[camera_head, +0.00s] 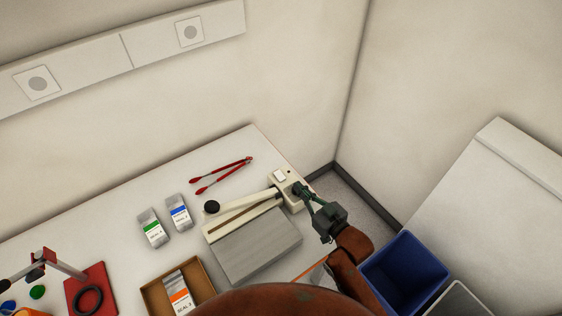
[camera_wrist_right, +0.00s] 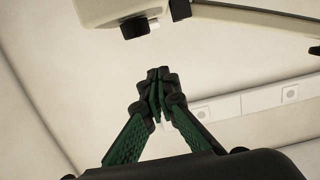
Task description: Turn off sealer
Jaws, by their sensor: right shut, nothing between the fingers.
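The sealer (camera_head: 287,190) stands at the right end of the table, a cream unit with a long arm ending in a black knob (camera_head: 211,207) and a grey plate in front. A white switch-like patch (camera_head: 279,175) shows on its top. My right gripper (camera_head: 298,188) is shut and empty, its fingertips at the right side of the sealer body; contact cannot be told. In the right wrist view the shut fingertips (camera_wrist_right: 157,76) show below the sealer body (camera_wrist_right: 105,8) and a small black dial (camera_wrist_right: 135,27) on it. My left gripper is not in view.
Red tongs (camera_head: 222,176) lie behind the sealer. Two labelled pouches (camera_head: 152,229) lie to its left. A brown box (camera_head: 150,290) holds an orange-labelled pouch. A red-based stand (camera_head: 102,272) is at left. A blue bin (camera_head: 405,270) stands beyond the table's right edge.

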